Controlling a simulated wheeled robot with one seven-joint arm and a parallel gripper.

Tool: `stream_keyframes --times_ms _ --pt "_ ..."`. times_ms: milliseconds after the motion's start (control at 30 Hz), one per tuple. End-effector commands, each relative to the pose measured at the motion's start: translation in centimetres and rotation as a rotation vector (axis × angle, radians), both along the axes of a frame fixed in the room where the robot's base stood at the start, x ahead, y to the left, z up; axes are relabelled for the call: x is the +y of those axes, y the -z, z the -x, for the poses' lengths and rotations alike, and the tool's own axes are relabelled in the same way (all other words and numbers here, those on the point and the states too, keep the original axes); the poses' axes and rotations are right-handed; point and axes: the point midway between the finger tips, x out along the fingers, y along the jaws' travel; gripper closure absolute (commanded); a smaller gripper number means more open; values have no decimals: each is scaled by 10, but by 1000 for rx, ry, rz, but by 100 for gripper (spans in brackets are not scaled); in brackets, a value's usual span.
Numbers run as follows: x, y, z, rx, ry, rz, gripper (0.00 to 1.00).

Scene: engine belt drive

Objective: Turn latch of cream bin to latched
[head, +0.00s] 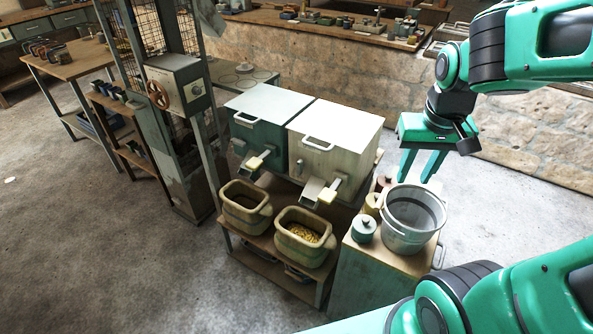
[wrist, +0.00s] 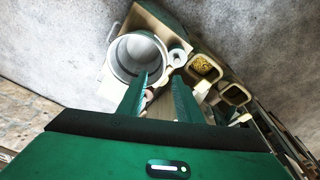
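The cream bin (head: 335,153) stands beside a green bin (head: 262,128) on a wooden stand, with a pale lid and a handle on its front. A chute with a small pale lever-like part (head: 328,194) sticks out low on its front. I cannot tell from its size whether this part is the latch, or how it is turned. My gripper (head: 416,178) is to the right of the cream bin, fingers pointing down, apart from it. In the wrist view my gripper (wrist: 160,76) has its two fingers spread with nothing between them.
A metal bucket (head: 413,218) and a lidded jar (head: 363,229) stand on a cabinet below my gripper. Two tubs, one empty (head: 246,206) and one holding yellow pieces (head: 304,237), sit below the chutes. A stone wall (head: 320,75) runs behind.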

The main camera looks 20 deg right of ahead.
Motion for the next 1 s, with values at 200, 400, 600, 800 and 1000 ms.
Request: stream_keyframes --times_ms 200,400,600,800,1000 --pt "48 23 -88 -56 -44 53 68" --pt "71 56 -139 -61 37 118 68" --pt "81 94 -175 -64 157 222 68" --pt "90 132 -203 -101 275 354 68" --pt "103 167 -228 -193 369 491 68"
